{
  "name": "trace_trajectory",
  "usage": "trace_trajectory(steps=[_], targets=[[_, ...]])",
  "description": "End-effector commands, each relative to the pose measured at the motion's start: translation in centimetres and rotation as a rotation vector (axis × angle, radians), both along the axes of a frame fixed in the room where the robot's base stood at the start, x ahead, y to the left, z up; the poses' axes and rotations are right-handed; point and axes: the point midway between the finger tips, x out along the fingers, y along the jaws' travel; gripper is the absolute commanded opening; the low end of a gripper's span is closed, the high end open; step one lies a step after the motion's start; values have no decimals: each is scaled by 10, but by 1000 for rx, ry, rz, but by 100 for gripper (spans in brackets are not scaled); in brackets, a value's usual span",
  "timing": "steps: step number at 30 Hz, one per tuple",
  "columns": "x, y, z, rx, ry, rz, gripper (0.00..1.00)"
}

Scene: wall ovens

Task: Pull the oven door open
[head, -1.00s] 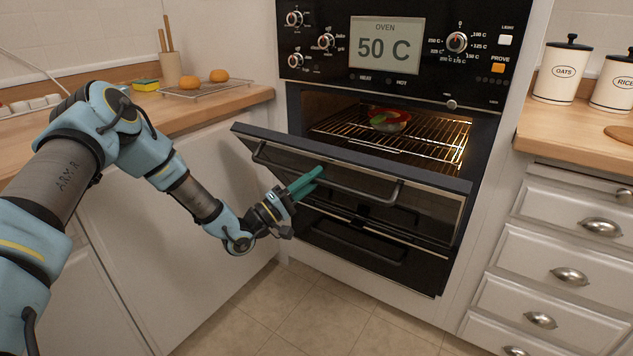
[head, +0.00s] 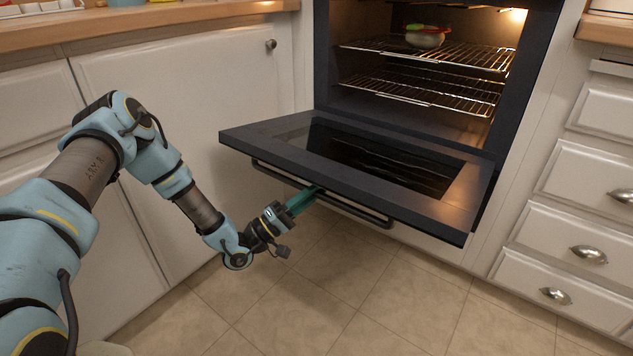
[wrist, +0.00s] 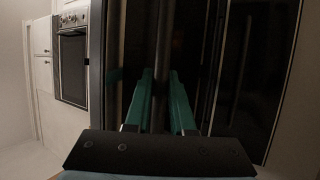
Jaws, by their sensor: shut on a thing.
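The oven door (head: 290,134) is tilted far down and out, close to level, with its inner glass facing up. Its bar handle (head: 350,208) runs along the outer side under the door's front edge. My gripper (head: 312,192) is at the handle, left of its middle, with green fingers shut on it. In the wrist view the green fingers (wrist: 160,100) lie on either side of the handle bar (wrist: 161,55). The fingertips are partly hidden by the door edge in the head view.
The lit oven cavity (head: 420,75) holds wire racks (head: 440,95) and a bowl (head: 425,38) with red and green food. White cabinets (head: 190,90) stand left and drawers (head: 590,185) right. The tiled floor (head: 340,290) below the door is clear.

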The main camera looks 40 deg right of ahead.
Motion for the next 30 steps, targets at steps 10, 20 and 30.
trace_trajectory(steps=[10,20,30], targets=[[0,-1,-43,0,0,0,0],[1,-1,-45,0,0,0,0],[0,-1,-45,0,0,0,43]])
